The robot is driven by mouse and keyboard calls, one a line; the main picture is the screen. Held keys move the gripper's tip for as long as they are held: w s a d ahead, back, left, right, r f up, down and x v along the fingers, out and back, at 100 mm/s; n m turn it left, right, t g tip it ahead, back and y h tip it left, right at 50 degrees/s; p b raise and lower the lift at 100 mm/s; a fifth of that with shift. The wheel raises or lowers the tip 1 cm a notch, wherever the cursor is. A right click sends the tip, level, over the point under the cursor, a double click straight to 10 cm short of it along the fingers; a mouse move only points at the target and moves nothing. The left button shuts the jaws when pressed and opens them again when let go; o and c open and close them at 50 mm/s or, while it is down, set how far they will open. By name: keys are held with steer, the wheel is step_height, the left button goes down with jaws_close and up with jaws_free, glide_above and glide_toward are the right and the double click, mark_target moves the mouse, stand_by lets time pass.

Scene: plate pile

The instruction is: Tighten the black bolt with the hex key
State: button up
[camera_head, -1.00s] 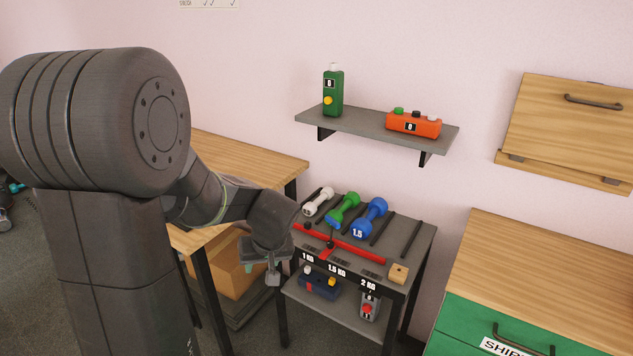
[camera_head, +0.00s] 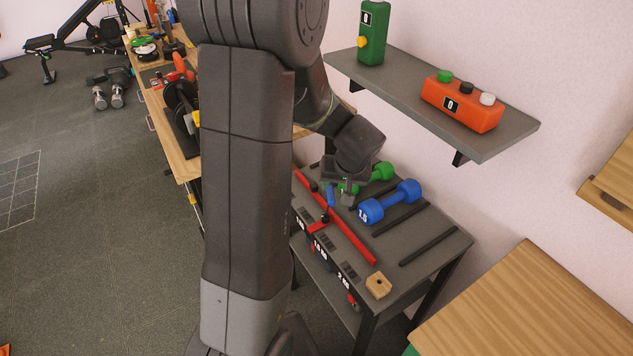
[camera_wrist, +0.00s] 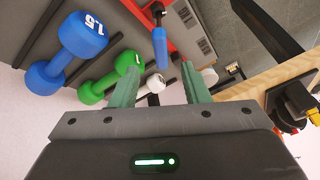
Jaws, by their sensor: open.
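A blue-handled tool (camera_head: 331,197), which looks like the hex key, stands at the red bar (camera_head: 352,241) on the grey rack. In the wrist view its blue handle (camera_wrist: 160,47) lies just beyond my fingertips, roughly centred between them. A dark knob (camera_head: 325,217) shows at its lower end. Another black piece (camera_head: 314,186), possibly the black bolt, sits farther along the red bar. My gripper (camera_head: 347,197) is open and empty above the rack, beside the blue handle; it also shows in the wrist view (camera_wrist: 158,70). Whether a finger touches the handle cannot be told.
A blue dumbbell (camera_head: 391,202), a green dumbbell (camera_head: 380,172) and a white dumbbell (camera_wrist: 156,83) lie close to my gripper. A wooden block (camera_head: 378,285) sits at the rack's near corner. A wall shelf (camera_head: 430,95) hangs above. Wooden tables stand on both sides.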

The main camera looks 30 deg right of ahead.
mark_target(333, 196)
steer(key=x, duration=0.9)
steer(key=shift+w+f, duration=0.1)
steer(key=shift+f, duration=0.15)
steer(key=shift+c, duration=0.4)
jaws_close()
steer(key=shift+r+m+h+p, duration=0.15)
steer(key=shift+m+h+p, duration=0.25)
steer(key=shift+m+p, duration=0.65)
steer(key=m+p, duration=0.1)
steer(key=s+m+h+p, duration=0.1)
steer(key=p, duration=0.1)
steer(key=shift+m+g, duration=0.25)
steer(key=shift+g, duration=0.05)
steer(key=shift+m+p, duration=0.3)
steer(key=shift+p, duration=0.15)
steer(key=shift+s+d+m+p, duration=0.1)
steer(key=shift+m+p, duration=0.2)
steer(key=shift+o, duration=0.3)
jaws_free()
